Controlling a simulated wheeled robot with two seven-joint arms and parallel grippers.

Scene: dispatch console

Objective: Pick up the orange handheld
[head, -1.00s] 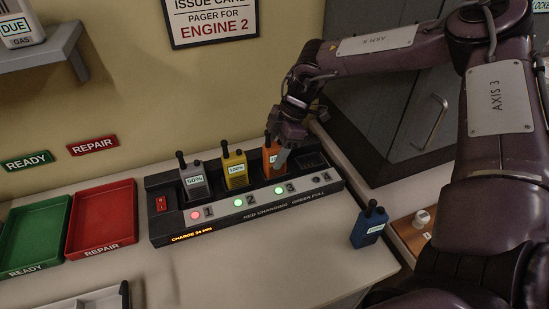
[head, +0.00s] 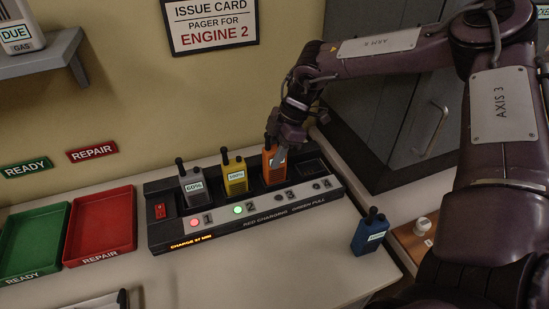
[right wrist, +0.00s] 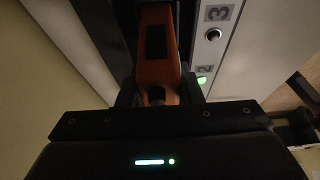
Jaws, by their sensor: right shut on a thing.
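The orange handheld (head: 267,161) is at bay 3 of the black charger (head: 160,238), in the head view. My right gripper (head: 280,156) is shut on it from above and hides part of it. Dark bay shows under the handheld, so it appears raised a little. In the right wrist view the orange body (right wrist: 157,75) is between the fingers (right wrist: 158,92). The bay 3 light (head: 280,203) is dark. My left gripper is not in view.
A grey handheld (head: 193,189) and a yellow handheld (head: 235,178) stand in bays 1 and 2. A blue handheld (head: 370,233) stands right of the charger. Red (head: 100,224) and green (head: 30,243) trays lie left. Cabinets (head: 400,110) stand behind my right arm.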

